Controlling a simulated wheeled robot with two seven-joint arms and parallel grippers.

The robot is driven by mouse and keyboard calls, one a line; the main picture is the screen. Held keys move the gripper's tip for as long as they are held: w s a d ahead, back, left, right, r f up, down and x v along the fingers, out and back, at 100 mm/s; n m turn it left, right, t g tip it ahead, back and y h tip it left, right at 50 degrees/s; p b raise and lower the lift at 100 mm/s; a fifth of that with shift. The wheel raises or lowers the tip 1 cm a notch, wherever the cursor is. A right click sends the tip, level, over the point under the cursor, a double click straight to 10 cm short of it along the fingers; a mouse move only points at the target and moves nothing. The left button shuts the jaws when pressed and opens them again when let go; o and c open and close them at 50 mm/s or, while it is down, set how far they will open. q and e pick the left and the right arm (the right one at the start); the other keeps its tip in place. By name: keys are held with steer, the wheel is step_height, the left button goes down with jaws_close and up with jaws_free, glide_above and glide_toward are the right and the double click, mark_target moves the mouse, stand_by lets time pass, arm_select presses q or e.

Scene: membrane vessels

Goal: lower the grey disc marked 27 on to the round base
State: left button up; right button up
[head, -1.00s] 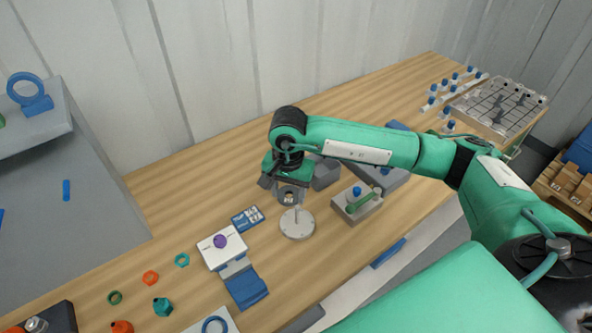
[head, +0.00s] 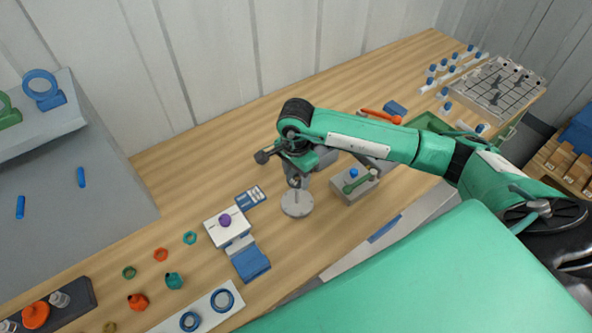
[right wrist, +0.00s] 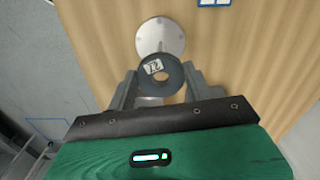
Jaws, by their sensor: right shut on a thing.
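The gripper also shows in the right wrist view (right wrist: 162,90), shut on the disc. The round base (head: 297,204) is a pale flat disc on the table, and it shows just beyond the ring in the right wrist view (right wrist: 160,36). A thin upright post stands on it. The gripper is over the base in the head view, where I cannot make out the disc. My left gripper is not in view.
A grey block (head: 354,187) with a green and a blue part stands just right of the base. To the left are a blue-and-white card (head: 251,197) and a white stand with a purple ball (head: 225,220). Bare wooden table (head: 195,160) lies behind these.

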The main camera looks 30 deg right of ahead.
step_height(320, 180, down, 2)
steer(key=shift+f, duration=0.1)
step_height(320, 180, down, 5)
steer(key=b, duration=0.5)
steer(key=shift+r, duration=0.2)
steer(key=o, duration=1)
steer(key=shift+o, duration=0.2)
step_height(320, 180, up, 14)
steer(key=b, duration=0.4)
steer(key=shift+f, duration=0.15)
